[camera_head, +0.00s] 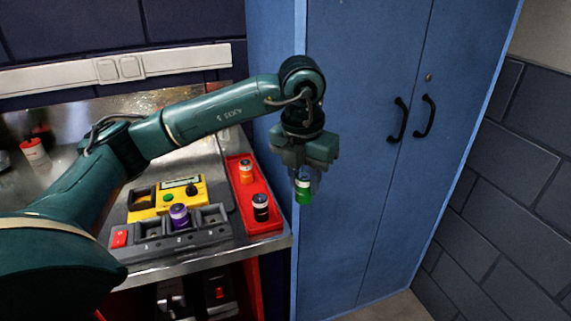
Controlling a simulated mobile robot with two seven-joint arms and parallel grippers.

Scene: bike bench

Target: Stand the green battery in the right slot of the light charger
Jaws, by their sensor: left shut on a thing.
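My left gripper (305,172) is shut on the green battery (303,192), which hangs upright below the fingers. It is right of the bench edge, in front of the blue cabinet. The light charger (155,246) is the dark grey block with a red switch at the front of the bench, left of the gripper. A purple battery (179,215) stands in its middle slot. Its right slot (212,217) looks empty, and the left one also looks empty. My right gripper does not show.
A red tray (270,222) right of the charger holds an orange battery (246,171) and a black battery (260,207). A yellow device (181,188) with a display stands behind the charger. A blue cabinet (375,200) closes off the right.

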